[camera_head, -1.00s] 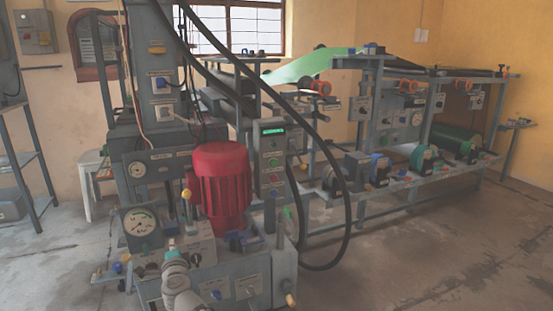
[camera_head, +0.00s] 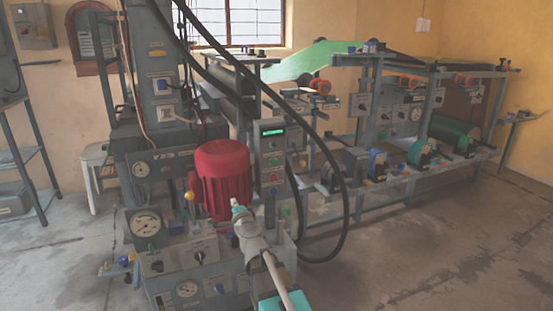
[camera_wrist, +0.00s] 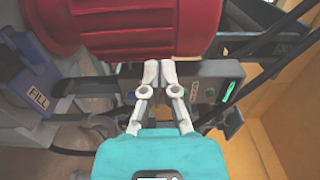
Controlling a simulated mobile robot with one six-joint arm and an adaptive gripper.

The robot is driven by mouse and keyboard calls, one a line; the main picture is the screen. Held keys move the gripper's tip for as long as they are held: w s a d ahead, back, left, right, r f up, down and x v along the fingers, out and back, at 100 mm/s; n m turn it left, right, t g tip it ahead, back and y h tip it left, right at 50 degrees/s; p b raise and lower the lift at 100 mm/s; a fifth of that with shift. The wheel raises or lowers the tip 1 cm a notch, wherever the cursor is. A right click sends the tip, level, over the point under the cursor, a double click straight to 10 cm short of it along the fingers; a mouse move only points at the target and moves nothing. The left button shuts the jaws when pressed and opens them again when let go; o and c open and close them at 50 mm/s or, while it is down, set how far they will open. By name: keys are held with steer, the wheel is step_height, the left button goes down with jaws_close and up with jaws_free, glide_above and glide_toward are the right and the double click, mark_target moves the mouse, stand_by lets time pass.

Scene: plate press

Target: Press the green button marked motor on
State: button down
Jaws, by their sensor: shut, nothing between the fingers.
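A narrow grey control panel (camera_head: 273,165) with a lit green display stands just right of the red motor (camera_head: 222,180) in the head view. A small green button (camera_head: 272,145) shows below the display; its lettering is too small to read. In the wrist view the panel (camera_wrist: 222,72) lies right of the fingertips, with a green button (camera_wrist: 209,92) beside the lit display. My gripper (camera_wrist: 159,72) is shut and empty, its tips together below the red motor in that picture. In the head view my gripper (camera_head: 238,208) is in front of the motor's lower right, below and left of the panel.
Thick black hoses (camera_head: 335,150) arc down right of the panel. A blue block marked FILL (camera_wrist: 40,98) is at left in the wrist view. A gauge (camera_head: 147,224) sits on the machine's front left. The floor at right (camera_head: 430,250) is clear.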

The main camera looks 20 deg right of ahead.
mark_target(274, 160)
steer(key=s+d+r+p, duration=0.1)
steer(key=d+r+p, duration=0.2)
steer(key=d, duration=0.7)
steer(key=s+d+r+p, duration=0.1)
steer(key=d+r+p, duration=0.1)
steer(key=d, duration=0.8)
steer(key=shift+s+r+p, duration=0.15)
steer(key=shift+r+p, duration=0.25)
steer(key=shift+r, duration=0.25)
steer(key=shift+d, duration=0.1)
steer(key=w, duration=1.4)
steer(key=shift+d, duration=0.25)
steer(key=shift+w, duration=0.1)
